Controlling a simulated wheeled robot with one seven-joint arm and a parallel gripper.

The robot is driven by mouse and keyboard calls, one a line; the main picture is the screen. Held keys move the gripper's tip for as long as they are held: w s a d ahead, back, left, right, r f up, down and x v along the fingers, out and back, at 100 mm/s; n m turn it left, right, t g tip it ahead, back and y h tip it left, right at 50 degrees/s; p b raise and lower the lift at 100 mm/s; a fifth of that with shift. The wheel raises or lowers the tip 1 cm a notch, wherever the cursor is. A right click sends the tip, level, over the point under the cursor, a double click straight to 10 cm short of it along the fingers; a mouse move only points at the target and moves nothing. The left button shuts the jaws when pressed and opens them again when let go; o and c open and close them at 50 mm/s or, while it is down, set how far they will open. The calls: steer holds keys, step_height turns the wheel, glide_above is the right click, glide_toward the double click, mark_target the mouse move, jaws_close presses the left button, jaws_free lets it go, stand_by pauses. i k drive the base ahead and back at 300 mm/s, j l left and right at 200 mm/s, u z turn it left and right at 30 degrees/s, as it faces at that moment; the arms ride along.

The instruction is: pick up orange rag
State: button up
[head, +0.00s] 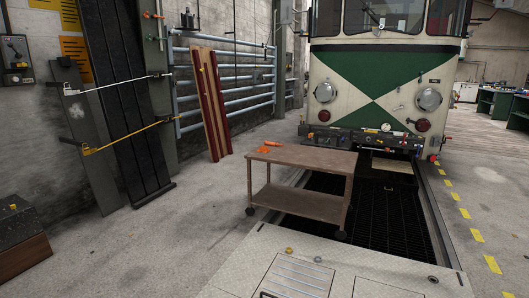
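A small flat orange patch (264,150), which looks like the orange rag, lies near the left end of the top of a brown two-shelf cart (312,162). A second small orange object (271,143) lies just behind it, close to the cart's back edge. They are too small to tell their exact shape. My gripper is not in view.
The cart stands on wheels beside a dark grated pit (390,215) in front of a green and cream tram (380,90). Red boards (212,105) lean on a rail at left. The concrete floor (150,235) left of the cart is mostly clear.

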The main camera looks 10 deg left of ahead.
mark_target(264, 149)
steer(key=i+j+u, duration=0.4)
steer(key=i+j, duration=0.15)
steer(key=i, duration=0.15)
steer(key=i+j+u, duration=0.3)
steer(key=i+u, duration=0.15)
steer(key=i, duration=0.3)
steer(key=i+u, duration=0.4)
steer(key=i, duration=0.35)
steer(key=i+l+u, duration=0.15)
steer(key=i+u, duration=0.25)
steer(key=i, duration=0.35)
steer(key=i+u, duration=0.3)
steer(key=i, duration=0.75)
steer(key=i+z, duration=0.6)
steer(key=z, duration=0.15)
steer(key=i+z, duration=0.35)
steer(key=i+l+z, duration=0.2)
steer(key=i+z, duration=0.3)
steer(key=i+j+z, duration=0.1)
steer(key=i+z, duration=0.35)
steer(key=i, duration=0.15)
steer(key=i+l+u, duration=0.2)
steer(key=i+l, duration=1)
